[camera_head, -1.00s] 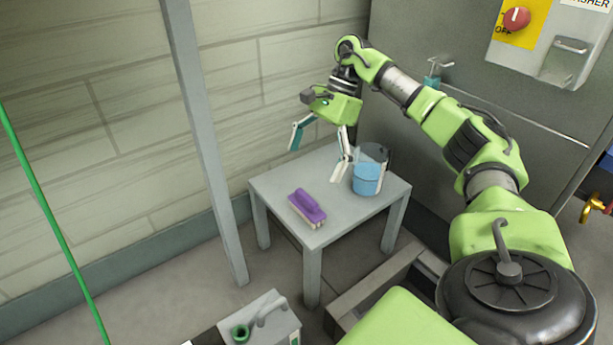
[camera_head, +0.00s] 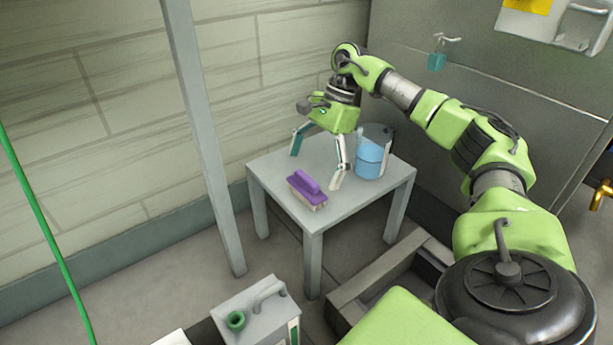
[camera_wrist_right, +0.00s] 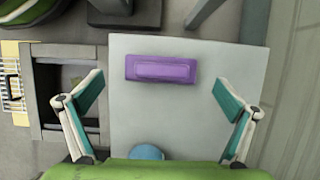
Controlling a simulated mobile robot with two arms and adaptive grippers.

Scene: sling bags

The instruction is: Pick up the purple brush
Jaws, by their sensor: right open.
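The purple brush (camera_head: 307,188) lies on the small grey table (camera_head: 354,205) near its front left corner, with pale bristles facing down. My right gripper (camera_head: 317,170) is open and empty above the table, behind the brush in the head view. In the right wrist view the brush (camera_wrist_right: 161,68) lies flat between and beyond the open fingertips (camera_wrist_right: 160,92), with its long side across the view. Nothing touches it. My left gripper is not in view.
A clear container of blue liquid (camera_head: 369,160) stands on the table just right of my right gripper. A grey post (camera_head: 205,140) rises left of the table.

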